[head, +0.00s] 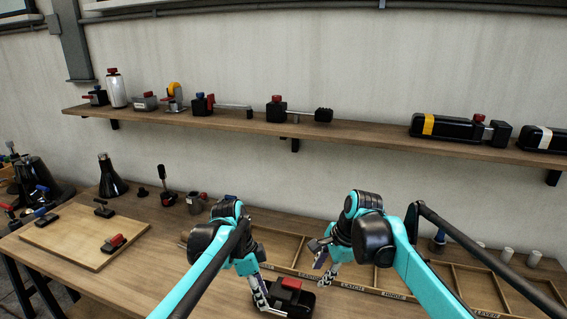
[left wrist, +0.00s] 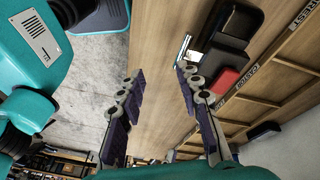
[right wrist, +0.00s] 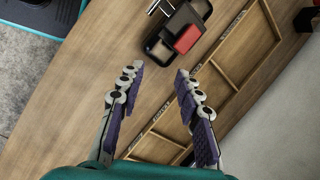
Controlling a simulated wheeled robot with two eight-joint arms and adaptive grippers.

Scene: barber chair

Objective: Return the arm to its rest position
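My left gripper (head: 261,291) hangs over the front of the workbench in the head view, just left of a black device with a red block (head: 290,289). The left wrist view shows its fingers (left wrist: 155,95) spread apart with nothing between them; the device (left wrist: 224,55) lies beyond the right finger. My right gripper (head: 325,264) is a little right of and behind the device. The right wrist view shows its fingers (right wrist: 157,85) open and empty, with the device (right wrist: 178,30) beyond the fingertips.
A labelled wooden divided tray (head: 345,284) runs along the bench to the right. A wooden board (head: 85,235) with clamp-like tools lies left. A wall shelf (head: 360,135) carries several devices. Bare bench (head: 150,278) lies between board and left arm.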

